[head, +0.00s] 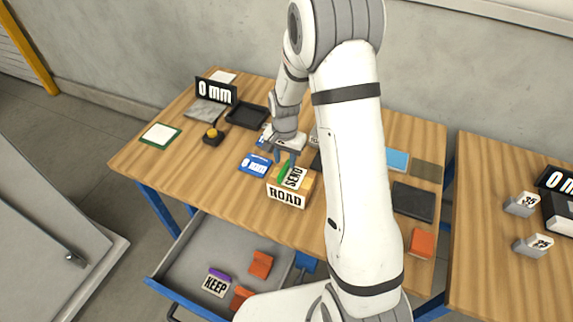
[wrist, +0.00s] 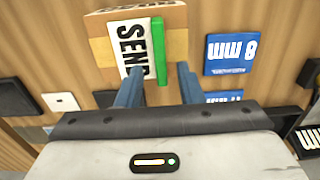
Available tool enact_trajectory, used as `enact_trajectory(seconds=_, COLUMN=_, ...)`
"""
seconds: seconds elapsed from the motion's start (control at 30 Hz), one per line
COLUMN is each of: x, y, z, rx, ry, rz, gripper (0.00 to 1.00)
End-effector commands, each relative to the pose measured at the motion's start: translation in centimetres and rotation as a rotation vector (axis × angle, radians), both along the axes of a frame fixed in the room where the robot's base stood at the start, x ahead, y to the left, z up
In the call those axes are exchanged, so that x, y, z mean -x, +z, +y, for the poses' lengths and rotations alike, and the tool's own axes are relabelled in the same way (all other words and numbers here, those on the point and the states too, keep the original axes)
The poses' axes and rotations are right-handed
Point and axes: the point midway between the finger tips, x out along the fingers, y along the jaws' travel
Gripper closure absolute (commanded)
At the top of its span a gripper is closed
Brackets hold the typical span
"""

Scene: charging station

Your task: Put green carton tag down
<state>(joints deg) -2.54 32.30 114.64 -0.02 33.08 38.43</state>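The green carton tag (head: 293,177) has a white face reading SEND and a green edge. It rests on top of the cardboard carton (head: 288,196), whose front label reads ROAD. In the wrist view the tag (wrist: 131,50) lies on the carton (wrist: 178,20) with its green edge to the right. My gripper (head: 285,157) is just above the carton. Its two blue fingers (wrist: 159,68) are spread around the tag's near end. A gap shows between the right finger and the green edge. The left finger covers a corner of the tag; contact there cannot be told.
An open drawer (head: 190,262) below the table holds a KEEP tag (head: 216,283) with a purple edge and several orange pieces. A blue 8 mm card (head: 255,164) lies left of the carton. A black tray (head: 247,116) is behind. My arm hides part of the table.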

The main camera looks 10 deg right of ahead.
Motion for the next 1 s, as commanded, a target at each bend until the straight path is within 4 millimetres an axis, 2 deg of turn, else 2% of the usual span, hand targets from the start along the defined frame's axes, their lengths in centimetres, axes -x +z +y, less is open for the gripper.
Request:
enact_trajectory(seconds=0.1, x=-0.1, y=2.7, z=0.0, rx=0.000, ry=0.000, rz=-0.006, gripper=0.67)
enact_trajectory(seconds=0.3, x=-0.1, y=6.5, z=0.0, rx=0.000, ry=-0.001, rz=-0.005, gripper=0.67)
enact_trajectory(seconds=0.6, x=0.6, y=9.9, z=-0.1, rx=0.000, ry=0.018, rz=-0.014, gripper=0.67)
enact_trajectory(seconds=0.77, x=3.6, y=13.7, z=-0.4, rx=0.002, ry=0.103, rz=-0.059, gripper=0.67)
enact_trajectory(seconds=0.9, x=7.6, y=17.5, z=-0.8, rx=0.010, ry=0.213, rz=-0.115, gripper=0.67)
enact_trajectory(seconds=1.0, x=10.7, y=19.6, z=-1.0, rx=0.020, ry=0.291, rz=-0.151, gripper=0.67)
